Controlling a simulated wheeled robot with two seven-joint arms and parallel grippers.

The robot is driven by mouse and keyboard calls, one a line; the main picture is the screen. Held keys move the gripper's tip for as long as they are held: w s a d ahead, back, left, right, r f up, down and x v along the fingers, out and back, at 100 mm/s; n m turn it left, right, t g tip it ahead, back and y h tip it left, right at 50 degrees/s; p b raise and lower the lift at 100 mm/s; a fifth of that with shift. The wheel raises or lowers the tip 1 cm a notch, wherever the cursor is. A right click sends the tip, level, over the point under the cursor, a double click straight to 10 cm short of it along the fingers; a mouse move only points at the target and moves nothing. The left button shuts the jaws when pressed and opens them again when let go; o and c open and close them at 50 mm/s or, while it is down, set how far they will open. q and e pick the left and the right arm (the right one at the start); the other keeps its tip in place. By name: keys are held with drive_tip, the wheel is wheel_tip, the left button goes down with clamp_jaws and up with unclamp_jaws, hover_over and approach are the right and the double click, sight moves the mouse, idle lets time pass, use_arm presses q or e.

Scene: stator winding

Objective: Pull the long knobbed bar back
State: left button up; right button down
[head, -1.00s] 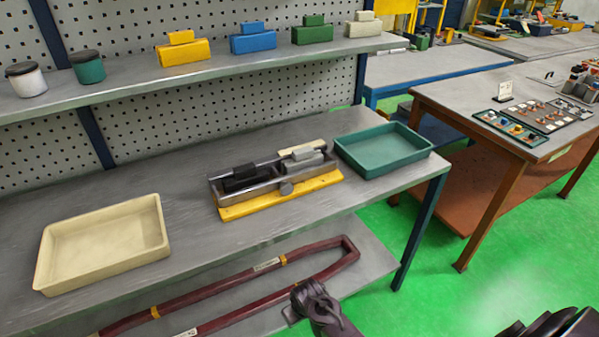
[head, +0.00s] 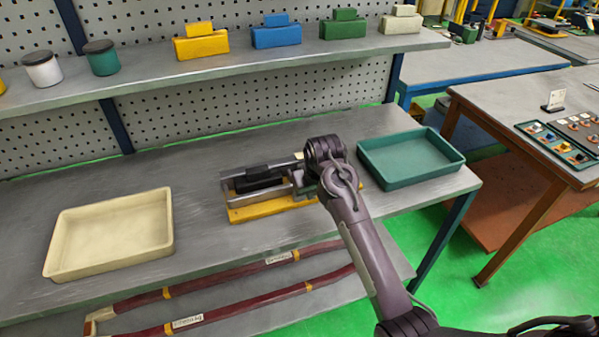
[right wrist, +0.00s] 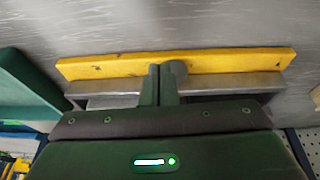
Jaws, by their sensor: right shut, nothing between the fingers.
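The metal fixture (head: 243,200) on its yellow base (head: 262,209) stands on the bench, with a dark block (head: 262,178) in its channel. My right gripper (head: 312,178) is over the fixture's right part, and my arm hides that end and most of the long bar. In the right wrist view my shut, empty gripper fingers (right wrist: 158,86) are beside a round grey knob (right wrist: 176,68), in front of the yellow base (right wrist: 225,62). Whether they touch the knob I cannot tell. My left gripper is not in view.
A green tray (head: 425,180) stands close right of the fixture, and a cream tray (head: 60,262) to its left. A shelf (head: 150,88) with jars and coloured blocks runs above. A dark red looped frame (head: 215,281) lies below. The bench between cream tray and fixture is clear.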

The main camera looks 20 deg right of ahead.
drive_tip(key=w+r, duration=0.6)
drive_tip(key=w, duration=0.1)
drive_tip(key=shift+r, duration=0.4)
drive_tip(key=shift+f, duration=0.1)
drive_tip(key=p+x, duration=0.2)
drive_tip(key=x, duration=0.8)
drive_tip(key=shift+a, duration=0.2)
